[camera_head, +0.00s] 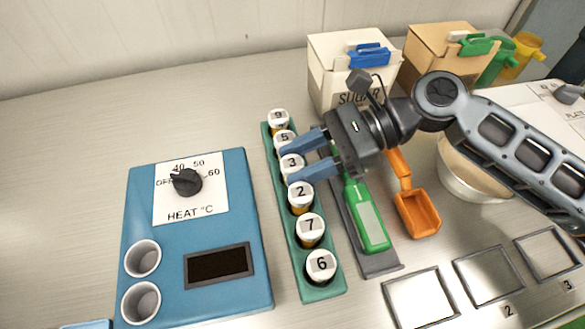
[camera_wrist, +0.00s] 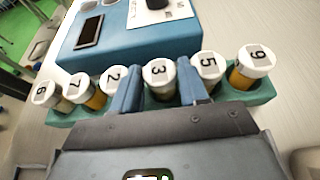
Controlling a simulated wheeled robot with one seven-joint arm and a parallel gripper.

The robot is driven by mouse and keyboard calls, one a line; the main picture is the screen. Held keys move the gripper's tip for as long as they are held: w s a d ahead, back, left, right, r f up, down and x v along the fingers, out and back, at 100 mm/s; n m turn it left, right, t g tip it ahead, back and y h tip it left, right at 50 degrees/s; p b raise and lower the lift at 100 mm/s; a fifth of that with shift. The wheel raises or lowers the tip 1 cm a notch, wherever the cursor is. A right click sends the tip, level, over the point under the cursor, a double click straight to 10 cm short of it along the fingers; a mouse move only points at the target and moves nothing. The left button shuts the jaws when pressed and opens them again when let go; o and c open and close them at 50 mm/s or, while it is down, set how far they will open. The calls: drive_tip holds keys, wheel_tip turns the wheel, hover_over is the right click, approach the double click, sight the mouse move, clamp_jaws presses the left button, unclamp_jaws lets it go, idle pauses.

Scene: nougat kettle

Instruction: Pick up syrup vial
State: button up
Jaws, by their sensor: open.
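Several syrup vials with numbered white caps stand upright in a green rack (camera_head: 322,292), in a row. From the back, the caps read 9 (camera_head: 278,117), 5 (camera_head: 284,138), 3 (camera_head: 291,163), 2 (camera_head: 300,193), 7 (camera_head: 310,226) and 6 (camera_head: 321,263). My gripper (camera_head: 291,164) is open, its blue fingers at the vial marked 3. In the wrist view, vial 3 (camera_wrist: 160,76) stands between the two fingers (camera_wrist: 158,88), with vial 2 (camera_wrist: 112,80) and vial 5 (camera_wrist: 208,70) just outside. I cannot tell whether the fingers touch it. Its lower part is hidden.
A blue heater box (camera_head: 225,280) with a dial stands left of the rack. A sugar box (camera_head: 328,75) stands behind. Metal plates (camera_head: 418,297) lie at front right.

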drive_tip(key=shift+c, duration=0.4)
drive_tip(key=c, duration=0.6)
drive_tip(key=shift+r, duration=0.15)
